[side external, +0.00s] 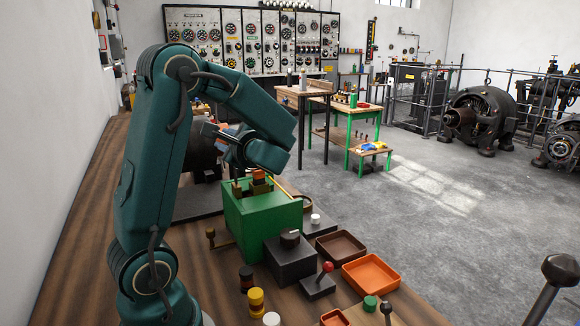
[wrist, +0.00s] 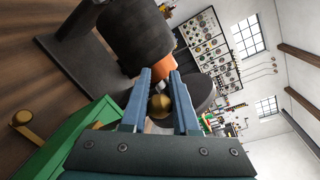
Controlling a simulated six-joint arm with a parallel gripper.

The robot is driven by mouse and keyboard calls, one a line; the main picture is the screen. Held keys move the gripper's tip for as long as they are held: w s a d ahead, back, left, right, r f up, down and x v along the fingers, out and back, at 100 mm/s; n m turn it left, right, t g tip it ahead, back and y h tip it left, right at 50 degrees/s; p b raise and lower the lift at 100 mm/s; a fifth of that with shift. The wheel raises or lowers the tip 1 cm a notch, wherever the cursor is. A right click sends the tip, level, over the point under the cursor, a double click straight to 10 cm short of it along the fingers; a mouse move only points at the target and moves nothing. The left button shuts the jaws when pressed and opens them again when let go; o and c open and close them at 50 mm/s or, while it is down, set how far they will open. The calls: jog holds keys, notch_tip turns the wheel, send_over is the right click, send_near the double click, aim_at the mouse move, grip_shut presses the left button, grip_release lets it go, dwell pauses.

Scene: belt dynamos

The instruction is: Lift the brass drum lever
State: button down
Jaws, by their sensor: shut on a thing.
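My gripper (wrist: 161,77) points toward the dark machine in the wrist view, with its two blue fingers close together. A round brass knob (wrist: 160,105) sits between the fingers, which are shut on it; I take it to be the end of the brass drum lever. The lever's shaft and pivot are hidden, so its angle cannot be told. In the side view my gripper (side external: 228,142) is above the back of the green box (side external: 262,222), beside the dark machine (side external: 198,158). The knob cannot be made out there.
A brass crank (side external: 222,242) sticks out from the green box's left side. In front stand a dark box with a knob (side external: 290,262), a red-knobbed lever (side external: 324,272), and brown (side external: 341,246) and orange (side external: 371,274) trays. The bench's left part is clear.

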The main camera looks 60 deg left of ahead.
jog(key=shift+f, duration=0.3)
jog(key=c, duration=0.7)
grip_release()
jog(key=shift+r, duration=0.1)
jog(key=shift+o, duration=0.2)
jog(key=d, duration=0.5)
jog(key=shift+w+d+r, duration=0.1)
jog(key=shift+w+r, duration=0.1)
jog(key=shift+r, duration=0.15)
